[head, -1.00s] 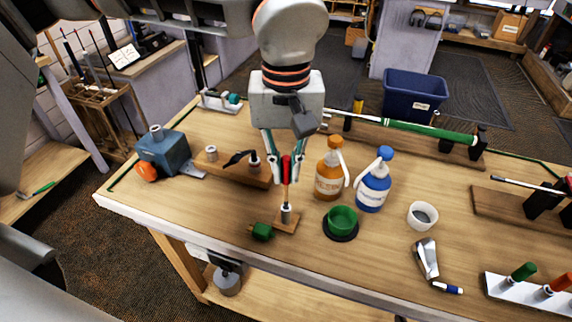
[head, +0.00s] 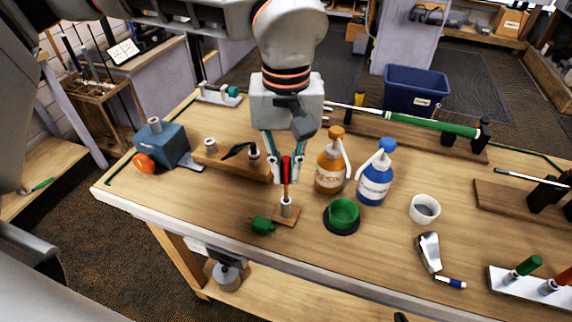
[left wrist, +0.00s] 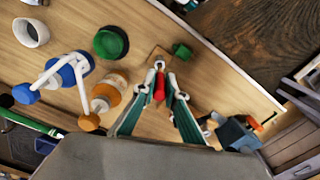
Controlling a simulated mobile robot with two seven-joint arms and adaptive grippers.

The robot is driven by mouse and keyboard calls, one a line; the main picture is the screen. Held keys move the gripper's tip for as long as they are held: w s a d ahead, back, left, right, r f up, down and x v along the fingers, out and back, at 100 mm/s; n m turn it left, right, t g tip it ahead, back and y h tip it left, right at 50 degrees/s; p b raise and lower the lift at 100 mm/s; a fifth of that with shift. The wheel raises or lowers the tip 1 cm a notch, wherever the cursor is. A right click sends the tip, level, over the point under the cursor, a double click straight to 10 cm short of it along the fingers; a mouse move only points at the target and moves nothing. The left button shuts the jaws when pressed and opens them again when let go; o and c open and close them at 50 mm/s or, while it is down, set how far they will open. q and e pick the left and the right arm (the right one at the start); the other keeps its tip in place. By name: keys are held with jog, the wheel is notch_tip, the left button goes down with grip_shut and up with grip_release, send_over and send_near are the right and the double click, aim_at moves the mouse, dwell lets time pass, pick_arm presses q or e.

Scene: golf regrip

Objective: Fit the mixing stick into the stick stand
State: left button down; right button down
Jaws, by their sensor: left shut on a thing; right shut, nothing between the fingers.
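The mixing stick (head: 286,169) has a red handle and a thin shaft. My left gripper (head: 287,180) is shut on the red handle, and the stick points down, nearly upright. The stick stand (head: 287,208) is a small wooden base with a short metal tube, right below the stick. The shaft's lower end meets the top of the tube; I cannot tell how deep it sits. In the left wrist view the red handle (left wrist: 159,89) lies between the fingers (left wrist: 160,97), in line with the stand (left wrist: 160,54). My right gripper is not in view.
A green block (head: 262,224) lies close left of the stand. A green cup (head: 343,212), an orange bottle (head: 330,172) and a blue bottle (head: 374,185) stand to the right. A wooden block (head: 232,165) is behind left. The table's front edge is close in front.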

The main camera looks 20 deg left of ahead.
pick_arm(q)
jog(key=shift+f+b, duration=0.75)
jog(key=shift+f, duration=0.55)
jog(key=c, duration=2)
grip_release()
notch_tip(320, 180, up, 12)
jog(key=shift+s, duration=0.1)
